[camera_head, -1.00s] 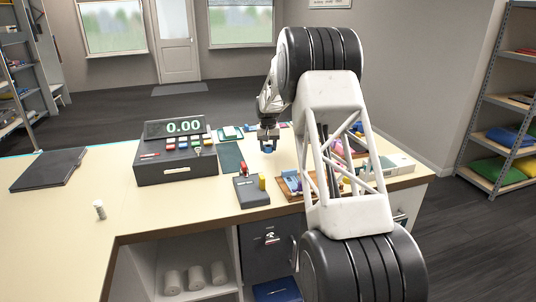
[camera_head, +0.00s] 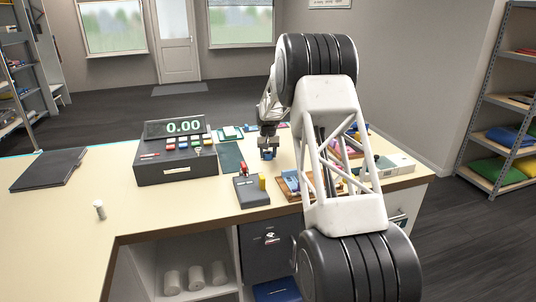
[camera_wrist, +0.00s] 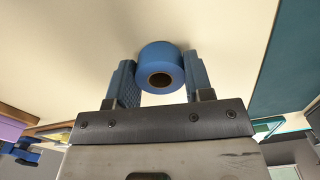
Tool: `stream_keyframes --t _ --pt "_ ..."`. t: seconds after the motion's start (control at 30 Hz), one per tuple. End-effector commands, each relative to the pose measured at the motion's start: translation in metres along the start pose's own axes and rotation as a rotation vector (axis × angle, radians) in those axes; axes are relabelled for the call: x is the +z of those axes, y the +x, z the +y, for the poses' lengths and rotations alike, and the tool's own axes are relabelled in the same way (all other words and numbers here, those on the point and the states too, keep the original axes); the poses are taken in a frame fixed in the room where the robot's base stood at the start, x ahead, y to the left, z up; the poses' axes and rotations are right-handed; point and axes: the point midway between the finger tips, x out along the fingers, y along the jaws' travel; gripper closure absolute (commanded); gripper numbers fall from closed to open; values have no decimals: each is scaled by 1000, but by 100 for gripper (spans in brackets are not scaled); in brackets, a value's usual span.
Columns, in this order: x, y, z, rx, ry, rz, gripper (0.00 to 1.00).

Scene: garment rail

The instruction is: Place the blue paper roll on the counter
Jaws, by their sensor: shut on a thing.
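The blue paper roll (camera_wrist: 160,64) sits between the two fingers of my gripper (camera_wrist: 160,82) in the wrist view, its open core facing the camera. The fingers are shut on its sides. In the head view my gripper (camera_head: 268,152) is low over the counter (camera_head: 110,165), between the cash register and the tray; only a little of the blue roll (camera_head: 268,156) shows below the fingers. I cannot tell for sure whether the roll touches the counter.
The cash register (camera_head: 175,160) stands to the left of my gripper. A grey card terminal (camera_head: 251,191) with a yellow piece beside it is nearer the front edge. A wooden tray (camera_head: 290,194) with small items is to the right, partly behind my arm. The counter's left part is mostly clear.

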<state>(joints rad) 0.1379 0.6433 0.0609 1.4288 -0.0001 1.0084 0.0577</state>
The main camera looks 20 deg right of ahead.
Motion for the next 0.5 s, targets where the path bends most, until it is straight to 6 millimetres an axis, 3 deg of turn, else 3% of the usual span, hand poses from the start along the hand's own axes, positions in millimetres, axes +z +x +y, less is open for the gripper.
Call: stream_keyframes --t 0.27,0.3,0.43,0.5 --pt "0 3 0 0 0 0 79" --pt "0 3 0 0 0 1 50" --pt "0 3 0 0 0 0 30" --pt "0 3 0 0 0 0 27"
